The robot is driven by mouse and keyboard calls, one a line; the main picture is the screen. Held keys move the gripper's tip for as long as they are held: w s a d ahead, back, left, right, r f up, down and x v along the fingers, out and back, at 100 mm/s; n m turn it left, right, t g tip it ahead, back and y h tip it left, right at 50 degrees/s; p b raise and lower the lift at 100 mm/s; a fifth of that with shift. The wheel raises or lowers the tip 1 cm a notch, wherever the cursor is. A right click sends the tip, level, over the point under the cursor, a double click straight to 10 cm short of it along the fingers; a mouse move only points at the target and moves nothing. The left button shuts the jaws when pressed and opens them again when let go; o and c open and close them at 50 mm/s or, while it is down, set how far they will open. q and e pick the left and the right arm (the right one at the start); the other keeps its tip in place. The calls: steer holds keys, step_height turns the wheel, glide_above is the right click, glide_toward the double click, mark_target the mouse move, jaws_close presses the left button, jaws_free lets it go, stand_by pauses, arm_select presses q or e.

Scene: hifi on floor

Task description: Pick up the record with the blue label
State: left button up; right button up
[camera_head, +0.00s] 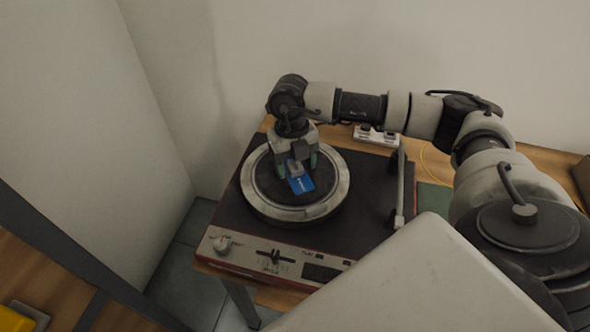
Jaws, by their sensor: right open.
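The record (318,200) is a dark disc lying on the round silver-rimmed platter (257,207) of a turntable (226,228). Its blue label (303,185) shows at the middle, partly hidden by my right gripper. My right arm reaches in from the right, and my right gripper (296,172) points down over the label with its fingers apart. I cannot tell whether the fingertips touch the record. My left gripper is not in view.
The tonearm (399,190) stands at the turntable's right side. A white power strip (375,136) lies behind it near the wall. A knob and slider sit on the front panel. A yellow object (15,320) is at the lower left.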

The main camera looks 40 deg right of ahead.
steer(key=c, duration=1)
steer(key=shift+c, duration=0.2)
